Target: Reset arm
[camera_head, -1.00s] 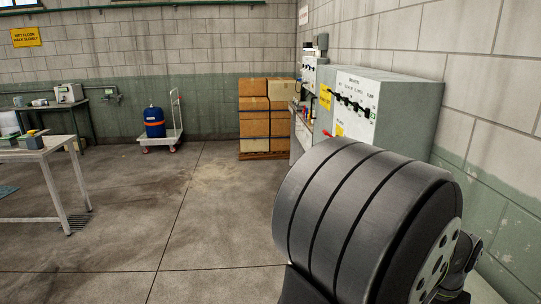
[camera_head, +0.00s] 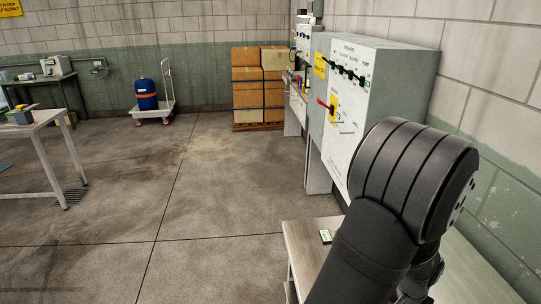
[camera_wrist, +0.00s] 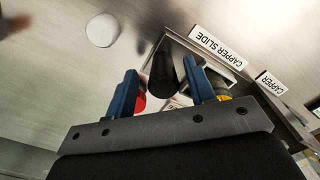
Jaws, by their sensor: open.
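My gripper (camera_wrist: 160,68) shows only in the wrist view. Its two blue fingers are apart. A black rounded knob or bar (camera_wrist: 164,78) lies in line with the gap between the fingers. I cannot tell whether they touch it, but they are not closed on it. Behind it is a metal panel (camera_wrist: 60,70) with the labels "CAPPER SLIDE" (camera_wrist: 217,46) and "CAPPER" (camera_wrist: 271,84). My dark arm fills the right of the head view and the gripper is hidden there.
A grey control cabinet (camera_head: 352,135) with switches and a red handle stands along the right wall. A bench (camera_head: 300,240) bears a small green-faced item (camera_head: 325,236) near my arm. Stacked boxes (camera_head: 247,88) and a trolley with a blue drum (camera_head: 148,95) stand behind. The middle floor is clear.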

